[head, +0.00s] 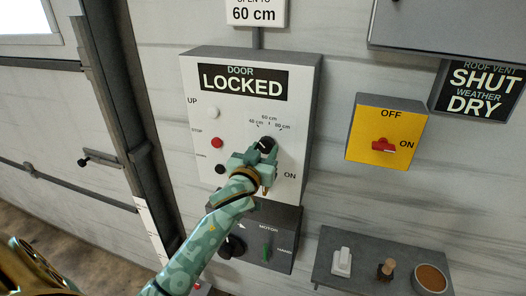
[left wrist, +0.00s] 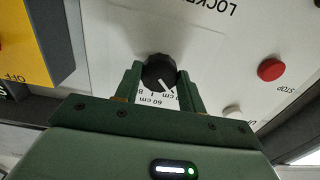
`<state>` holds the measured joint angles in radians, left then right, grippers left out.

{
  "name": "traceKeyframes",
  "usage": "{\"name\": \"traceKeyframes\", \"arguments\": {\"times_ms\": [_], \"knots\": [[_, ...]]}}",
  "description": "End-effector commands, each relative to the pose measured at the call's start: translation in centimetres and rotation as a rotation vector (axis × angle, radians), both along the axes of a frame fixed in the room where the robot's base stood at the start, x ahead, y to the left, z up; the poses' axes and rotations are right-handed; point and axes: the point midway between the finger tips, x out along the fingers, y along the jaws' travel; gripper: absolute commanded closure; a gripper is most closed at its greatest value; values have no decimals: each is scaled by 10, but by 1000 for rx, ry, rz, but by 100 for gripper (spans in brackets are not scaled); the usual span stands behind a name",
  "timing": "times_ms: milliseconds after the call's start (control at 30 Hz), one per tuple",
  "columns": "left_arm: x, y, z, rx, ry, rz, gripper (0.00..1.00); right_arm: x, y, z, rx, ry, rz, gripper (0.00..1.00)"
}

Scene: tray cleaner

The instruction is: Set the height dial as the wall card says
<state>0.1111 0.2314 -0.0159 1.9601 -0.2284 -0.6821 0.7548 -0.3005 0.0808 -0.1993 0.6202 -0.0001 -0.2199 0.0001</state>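The wall card (head: 255,13) at the top of the head view reads "60 cm"; its upper line is partly cut off. Below it is a white control box (head: 199,80) with a "DOOR LOCKED" sign. The black height dial (head: 266,144) is on this box, under marks for 40, 60 and 80 cm. My left gripper (head: 258,156) is at the dial. In the left wrist view, the dial (left wrist: 158,72) sits between my fingertips (left wrist: 159,80), which appear to touch both its sides. Its white pointer aims off the 60 cm mark, toward the 40 cm side. My right gripper is out of view.
A red button (head: 217,143) and other buttons lie left of the dial. A grey motor box (head: 283,250) is below. A yellow box (head: 363,148) with a red switch is to the right. A shelf (head: 330,262) with small items is at lower right.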

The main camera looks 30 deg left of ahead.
Motion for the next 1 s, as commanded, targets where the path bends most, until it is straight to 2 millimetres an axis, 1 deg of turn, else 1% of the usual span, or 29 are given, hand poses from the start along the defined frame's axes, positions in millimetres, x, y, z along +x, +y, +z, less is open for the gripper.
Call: {"name": "traceKeyframes", "arguments": {"times_ms": [267,467,667,1000], "knots": [[0,0,0,8,2,0,83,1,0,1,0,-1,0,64],[0,0,2,65,17,1,82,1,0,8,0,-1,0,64],[0,1,3,193,48,2,82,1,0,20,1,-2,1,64],[0,1,3,472,112,1,82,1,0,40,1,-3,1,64]]}}
